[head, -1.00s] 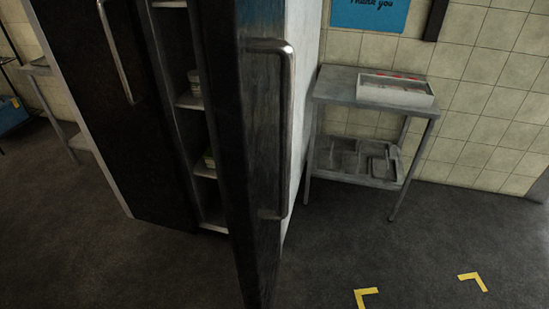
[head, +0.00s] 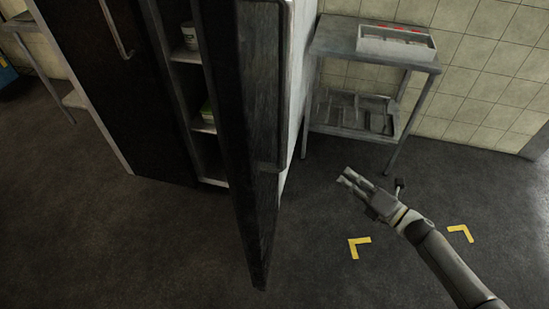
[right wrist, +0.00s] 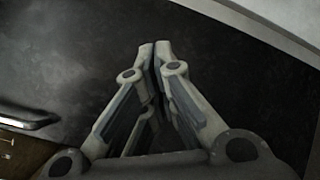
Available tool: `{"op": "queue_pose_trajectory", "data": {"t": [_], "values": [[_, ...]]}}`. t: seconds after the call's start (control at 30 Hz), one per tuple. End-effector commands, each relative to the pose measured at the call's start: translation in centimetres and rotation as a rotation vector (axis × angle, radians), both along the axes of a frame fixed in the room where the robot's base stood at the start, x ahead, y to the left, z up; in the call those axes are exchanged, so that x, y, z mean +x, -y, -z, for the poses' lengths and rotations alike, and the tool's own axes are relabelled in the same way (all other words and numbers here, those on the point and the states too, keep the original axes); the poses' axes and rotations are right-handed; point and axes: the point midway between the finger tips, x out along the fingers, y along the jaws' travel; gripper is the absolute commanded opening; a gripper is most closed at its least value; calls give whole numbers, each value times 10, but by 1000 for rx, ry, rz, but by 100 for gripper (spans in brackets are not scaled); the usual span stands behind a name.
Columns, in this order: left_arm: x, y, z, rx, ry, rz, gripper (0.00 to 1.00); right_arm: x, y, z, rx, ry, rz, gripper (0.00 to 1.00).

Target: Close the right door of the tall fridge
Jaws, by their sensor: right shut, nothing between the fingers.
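The tall fridge's right door (head: 238,150) stands open, swung out toward me, with its metal handle (head: 284,120) on the side facing right. The fridge's left door (head: 115,90) looks shut. Shelves show in the gap between the doors. My right gripper (head: 345,175) is shut and empty, to the right of the open door and apart from it, above the floor. In the right wrist view its fingertips (right wrist: 155,47) meet in front of a dark surface, and a bar like a handle shows at the left edge. My left gripper is not in view.
A metal side table (head: 333,45) stands against the tiled wall right of the fridge, with a box (head: 395,47) on top. Small containers (head: 190,36) sit on the fridge shelves. The floor in front is clear, with yellow corner marks (head: 357,246).

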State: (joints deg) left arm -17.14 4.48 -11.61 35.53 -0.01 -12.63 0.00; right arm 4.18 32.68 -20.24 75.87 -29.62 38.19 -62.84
Motion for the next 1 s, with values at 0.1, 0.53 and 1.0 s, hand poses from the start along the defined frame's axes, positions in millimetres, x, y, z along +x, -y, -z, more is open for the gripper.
{"op": "queue_pose_trajectory", "data": {"t": [0.1, 0.53, 1.0], "values": [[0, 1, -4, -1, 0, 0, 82, -25, -38, -93, -263, 440, -293, 0], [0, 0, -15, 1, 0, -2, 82, -81, -83, -154, -502, 926, -603, 0], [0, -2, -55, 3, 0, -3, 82, -66, -177, -156, -500, 921, -599, 0]]}}
